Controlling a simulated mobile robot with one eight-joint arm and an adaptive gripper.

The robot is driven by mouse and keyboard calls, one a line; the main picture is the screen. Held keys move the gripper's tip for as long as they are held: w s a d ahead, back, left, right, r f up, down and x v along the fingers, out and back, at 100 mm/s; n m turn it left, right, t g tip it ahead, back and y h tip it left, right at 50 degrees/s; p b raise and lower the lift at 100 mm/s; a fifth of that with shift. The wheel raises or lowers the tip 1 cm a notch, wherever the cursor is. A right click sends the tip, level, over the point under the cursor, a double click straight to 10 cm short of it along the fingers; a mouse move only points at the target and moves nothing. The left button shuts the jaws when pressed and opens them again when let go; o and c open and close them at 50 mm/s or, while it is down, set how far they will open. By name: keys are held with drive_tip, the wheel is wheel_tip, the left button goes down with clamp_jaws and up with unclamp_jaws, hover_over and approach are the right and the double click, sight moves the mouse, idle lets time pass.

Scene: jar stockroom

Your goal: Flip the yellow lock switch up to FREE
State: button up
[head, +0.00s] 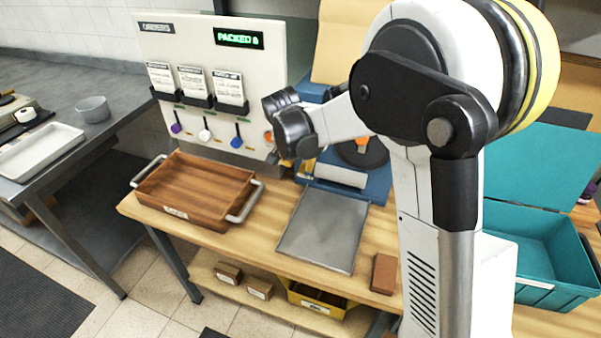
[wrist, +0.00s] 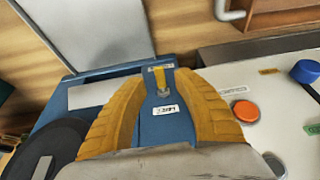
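The yellow lock switch (wrist: 160,77) is a small upright-looking tab on the blue machine (wrist: 150,128), with a grey metal piece at its base. A small white label is on the blue panel beside it; its text is too small to read surely. My gripper (wrist: 161,80) is open, its two ribbed yellow fingers apart on either side of the switch, with nothing held. I cannot tell whether they touch the panel. In the head view the blue machine (head: 373,188) stands at the back of the bench, and my arm hides the switch.
A grey plate (head: 325,230) lies before the machine. A wooden tray (head: 195,187) with metal handles is left of it, a brown block (head: 384,273) right. A white dispenser panel (head: 190,50) with coloured knobs stands behind. A teal crate (head: 550,285) is at the right.

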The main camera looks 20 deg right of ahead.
sight(302, 170)
drive_tip(key=x, duration=0.3)
drive_tip(key=shift+f+b, duration=0.15)
drive_tip(key=shift+b, duration=0.25)
drive_tip(key=shift+s, duration=0.1)
clamp_jaws()
